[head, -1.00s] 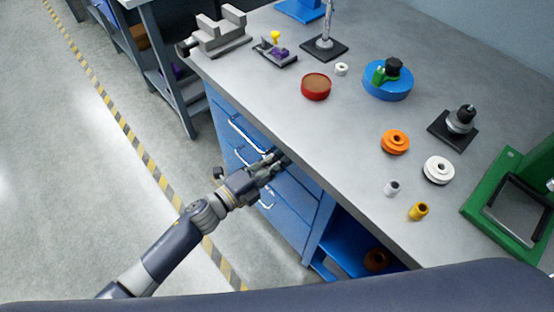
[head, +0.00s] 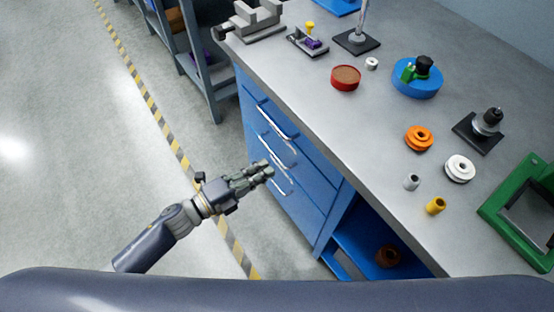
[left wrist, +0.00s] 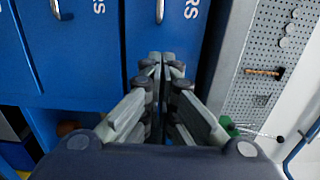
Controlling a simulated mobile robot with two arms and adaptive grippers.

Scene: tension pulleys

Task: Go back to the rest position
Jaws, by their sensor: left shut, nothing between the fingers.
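My left gripper (head: 265,171) is in front of the blue drawer cabinet (head: 312,205) in the head view, apart from its handles and below the bench top. Its fingers are shut and empty. In the left wrist view the two fingers (left wrist: 163,65) are together, with the blue drawer fronts (left wrist: 90,45) beyond them. My right gripper is in neither view.
The grey bench top (head: 320,120) holds an orange pulley (head: 419,138), a white pulley (head: 459,168), a yellow bushing (head: 435,206), a red round dish (head: 345,78) and a green frame (head: 510,225). A brown part (head: 388,257) lies on the lower shelf. Open floor (head: 80,190) lies left.

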